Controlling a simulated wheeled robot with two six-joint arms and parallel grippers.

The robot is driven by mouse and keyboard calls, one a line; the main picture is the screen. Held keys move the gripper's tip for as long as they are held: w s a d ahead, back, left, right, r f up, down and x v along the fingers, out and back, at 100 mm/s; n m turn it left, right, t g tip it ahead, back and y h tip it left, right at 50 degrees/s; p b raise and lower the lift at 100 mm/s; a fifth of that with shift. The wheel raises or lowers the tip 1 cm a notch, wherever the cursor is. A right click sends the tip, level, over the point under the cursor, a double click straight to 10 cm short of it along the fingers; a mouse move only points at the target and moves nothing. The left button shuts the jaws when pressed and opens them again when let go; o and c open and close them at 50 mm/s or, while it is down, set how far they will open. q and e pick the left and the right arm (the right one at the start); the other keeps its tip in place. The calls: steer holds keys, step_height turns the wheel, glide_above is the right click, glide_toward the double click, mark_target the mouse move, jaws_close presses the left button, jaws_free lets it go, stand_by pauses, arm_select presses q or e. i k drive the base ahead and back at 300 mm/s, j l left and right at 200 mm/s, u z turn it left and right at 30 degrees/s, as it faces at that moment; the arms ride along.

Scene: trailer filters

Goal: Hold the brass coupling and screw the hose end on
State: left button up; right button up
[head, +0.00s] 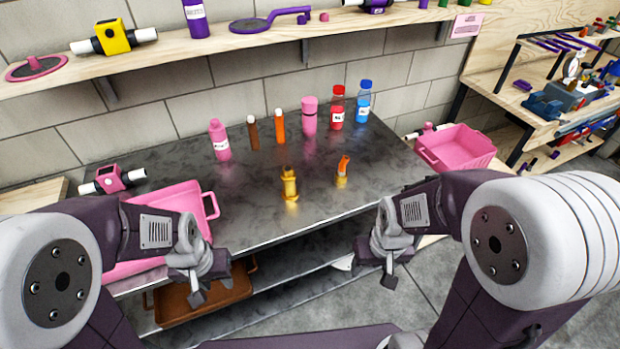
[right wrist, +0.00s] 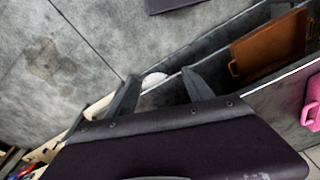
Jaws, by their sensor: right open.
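The brass coupling (head: 289,185) stands upright on the dark metal bench, near the middle of its front half. The hose end (head: 343,171), orange with a brass lower part, stands a little to its right, slightly tilted and apart from it. My left gripper (head: 212,287) is open and empty in front of the bench, left of and nearer than the coupling. My right gripper (head: 371,268) is open and empty in front of the bench, nearer than the hose end. In the right wrist view its two fingers (right wrist: 158,88) are spread with nothing between them.
Several bottles and tubes, among them a pink bottle (head: 220,140) and a blue bottle (head: 361,101), stand along the back of the bench (head: 250,205). A pink tray (head: 180,195) lies at left, a pink bin (head: 458,148) at right. A brown tray (head: 205,297) is below.

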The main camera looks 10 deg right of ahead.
mark_target(288, 176)
steer(key=i+l+u, duration=0.2)
steer(key=l+u, duration=0.2)
steer(key=i+l+u, duration=0.1)
steer(key=l+u, duration=0.75)
steer(key=l, duration=0.2)
steer(key=l+u, duration=0.4)
steer(key=l, duration=0.15)
